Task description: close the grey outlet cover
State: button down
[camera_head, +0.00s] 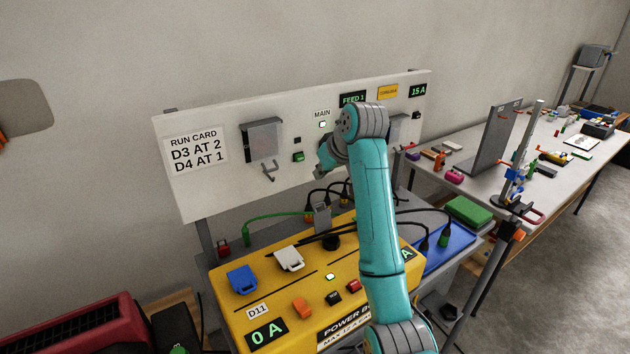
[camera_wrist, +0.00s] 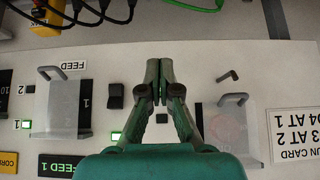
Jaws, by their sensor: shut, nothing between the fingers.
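The grey outlet cover (camera_head: 322,217) stands raised, roughly upright, at the back of the yellow power box (camera_head: 232,297) in the head view. A round black outlet (camera_head: 332,243) shows just in front of it. Black cables pass close by, and I cannot tell whether they touch the cover. My gripper (camera_wrist: 159,92) is shut and empty in the wrist view, in front of the white panel. In the head view my arm's end is above the cover and apart from it; the fingers are mostly hidden there. I cannot make out the grey cover in the wrist view.
A blue cover (camera_head: 242,280) and a white cover (camera_head: 289,259) lie on the box to the left. The white panel (camera_head: 205,195) rises behind, with clear shields and a hook (camera_head: 268,172). Green and black cables cross behind the box. A cluttered table (camera_head: 480,180) stands right.

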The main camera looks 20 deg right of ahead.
aim_at(318, 204)
jog(key=shift+w+a+f, duration=0.1)
jog(key=shift+w+f, duration=0.15)
jog(key=shift+f, duration=1.15)
jog(key=shift+w+a+f, duration=0.1)
jog(key=shift+w+f, duration=0.2)
jog(key=shift+f, duration=1.15)
jog(key=shift+w+a+f, duration=0.1)
jog(key=shift+w+f, duration=0.15)
jog(key=shift+f, duration=1.15)
jog(key=shift+s, duration=0.1)
jog(key=shift+s+r+t, duration=0.1)
jog(key=shift+s+t, duration=0.1)
jog(key=shift+t, duration=0.2)
